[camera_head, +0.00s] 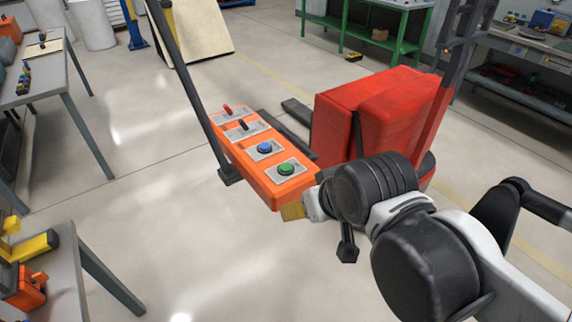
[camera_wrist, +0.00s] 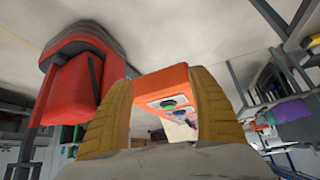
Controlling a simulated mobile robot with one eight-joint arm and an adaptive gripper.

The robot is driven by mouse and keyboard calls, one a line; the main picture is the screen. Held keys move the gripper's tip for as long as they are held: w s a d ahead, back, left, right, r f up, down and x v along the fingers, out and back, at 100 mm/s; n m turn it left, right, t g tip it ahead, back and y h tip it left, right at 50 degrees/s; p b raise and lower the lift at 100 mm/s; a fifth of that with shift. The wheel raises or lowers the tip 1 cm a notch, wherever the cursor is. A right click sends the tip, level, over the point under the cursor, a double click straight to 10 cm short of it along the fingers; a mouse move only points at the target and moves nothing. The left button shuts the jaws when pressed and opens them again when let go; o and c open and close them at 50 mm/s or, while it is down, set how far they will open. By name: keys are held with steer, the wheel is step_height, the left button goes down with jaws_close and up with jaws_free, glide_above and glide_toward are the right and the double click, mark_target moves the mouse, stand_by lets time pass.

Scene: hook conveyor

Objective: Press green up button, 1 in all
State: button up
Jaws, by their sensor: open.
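The green button (camera_head: 286,169) sits on a grey plate at the near end of an orange control panel (camera_head: 258,176). A blue button (camera_head: 265,147) is just beyond it on the same panel. The green button also shows in the wrist view (camera_wrist: 169,105), between the two yellow fingers. My gripper (camera_head: 292,211) is at the panel's near end, with only a yellow part showing in the head view. In the wrist view my gripper (camera_wrist: 165,100) has its fingers spread apart with nothing held, and the panel lies ahead between them. I cannot tell whether a finger touches the panel.
Two switches with red (camera_head: 227,109) and dark (camera_head: 243,125) levers are farther along the panel. A dark post (camera_head: 187,85) stands along its left side. A red machine (camera_head: 375,115) stands close on the right. Tables are at the left; open floor lies between.

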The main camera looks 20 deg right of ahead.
jaws_close()
stand_by(1.1)
